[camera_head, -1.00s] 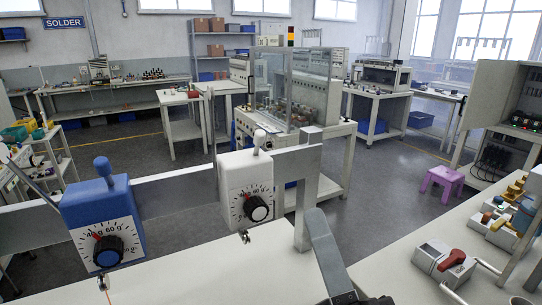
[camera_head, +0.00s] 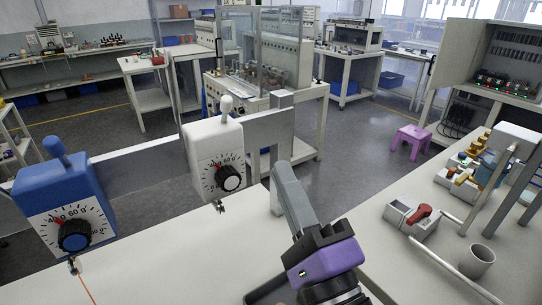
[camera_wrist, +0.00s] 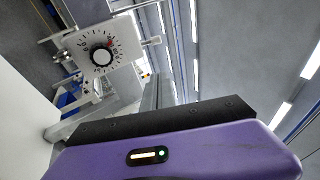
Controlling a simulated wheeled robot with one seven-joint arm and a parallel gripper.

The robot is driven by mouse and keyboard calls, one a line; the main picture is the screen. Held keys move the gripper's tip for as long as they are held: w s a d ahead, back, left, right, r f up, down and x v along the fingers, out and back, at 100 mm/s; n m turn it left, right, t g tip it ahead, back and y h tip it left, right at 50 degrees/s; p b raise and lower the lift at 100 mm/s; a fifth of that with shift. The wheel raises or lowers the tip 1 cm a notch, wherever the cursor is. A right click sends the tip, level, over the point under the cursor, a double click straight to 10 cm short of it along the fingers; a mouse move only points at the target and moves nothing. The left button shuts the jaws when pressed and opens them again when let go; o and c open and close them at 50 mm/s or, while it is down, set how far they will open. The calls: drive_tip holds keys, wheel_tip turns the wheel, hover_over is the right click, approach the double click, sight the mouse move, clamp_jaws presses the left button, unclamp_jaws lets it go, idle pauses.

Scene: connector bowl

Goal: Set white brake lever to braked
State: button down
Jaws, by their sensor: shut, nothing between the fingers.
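A white box with a dial and black knob (camera_head: 217,160) hangs on a rail left of the middle in the head view. Its white lever (camera_head: 226,106) stands nearly upright on top, with a rounded tip. The fingertips are apart from the lever and lower in the picture.
A similar blue box (camera_head: 62,195) with a blue lever (camera_head: 55,147) hangs to the left. A grey bracket (camera_head: 282,130) stands just right of the white box, near my fingers.

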sight(226, 110)
drive_tip(key=s+a+p+x, duration=0.1)
drive_tip(key=p+x, duration=0.3)
drive_tip(key=x, duration=0.7)
drive_tip(key=shift+a, duration=0.85)
